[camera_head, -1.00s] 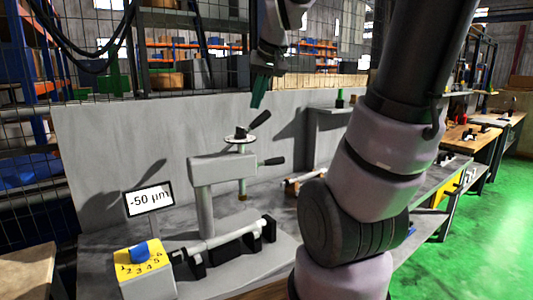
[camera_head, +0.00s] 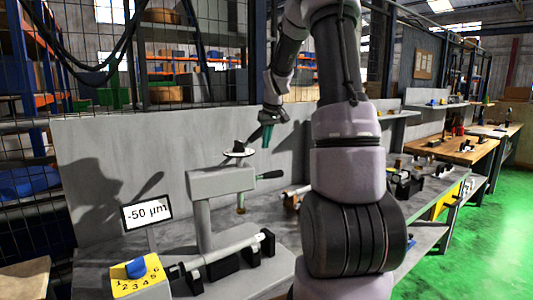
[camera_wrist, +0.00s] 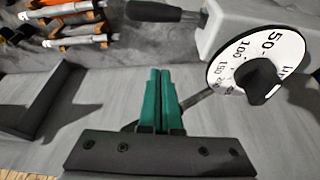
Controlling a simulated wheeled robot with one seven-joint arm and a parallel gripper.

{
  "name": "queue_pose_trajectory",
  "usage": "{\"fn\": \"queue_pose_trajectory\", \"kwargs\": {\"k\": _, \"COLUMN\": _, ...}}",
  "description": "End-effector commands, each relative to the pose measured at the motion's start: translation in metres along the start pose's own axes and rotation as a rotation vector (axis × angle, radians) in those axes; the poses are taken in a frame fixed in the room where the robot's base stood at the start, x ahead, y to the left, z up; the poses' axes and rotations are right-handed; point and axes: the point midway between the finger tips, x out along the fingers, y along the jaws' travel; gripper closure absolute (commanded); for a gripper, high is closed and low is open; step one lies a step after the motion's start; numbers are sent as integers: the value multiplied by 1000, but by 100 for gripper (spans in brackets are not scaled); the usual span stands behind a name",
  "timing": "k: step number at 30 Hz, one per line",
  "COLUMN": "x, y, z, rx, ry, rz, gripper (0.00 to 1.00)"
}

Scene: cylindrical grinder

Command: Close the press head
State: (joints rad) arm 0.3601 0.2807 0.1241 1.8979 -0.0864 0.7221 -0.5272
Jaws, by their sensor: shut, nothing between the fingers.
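The press (camera_head: 203,220) is a grey upright with a horizontal head (camera_head: 222,180) on top. A white numbered dial (camera_head: 238,153) with a black knob sits above the head; it is large in the wrist view (camera_wrist: 231,50). A black side handle (camera_head: 270,175) sticks out to the right of the head; it also shows in the wrist view (camera_wrist: 165,12). An upper lever runs from the dial hub and is partly hidden behind my fingers. My gripper (camera_head: 267,136), with green fingers, is shut and empty, close beside the dial and above the side handle. Contact with the lever cannot be told.
A display (camera_head: 147,213) reading -50 µm and a yellow numbered selector box (camera_head: 140,278) stand at the front left. A cylindrical part (camera_head: 222,247) lies across black supports before the press. A grey panel (camera_head: 130,150) stands behind. Measuring tools (camera_wrist: 75,35) lie on the bench.

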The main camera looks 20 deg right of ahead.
Motion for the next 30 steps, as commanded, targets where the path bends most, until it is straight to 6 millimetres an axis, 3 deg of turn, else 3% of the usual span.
{"fn": "queue_pose_trajectory", "kwargs": {"k": 13, "x": 92, "y": -1, "z": 2, "rx": 0, "ry": -4, "rz": -2, "gripper": 100}}
{"fn": "queue_pose_trajectory", "kwargs": {"k": 21, "x": 86, "y": 0, "z": 36, "rx": 2, "ry": -1, "rz": -1, "gripper": 100}}
{"fn": "queue_pose_trajectory", "kwargs": {"k": 30, "x": 85, "y": -1, "z": 41, "rx": 1, "ry": 0, "rz": 0, "gripper": 100}}
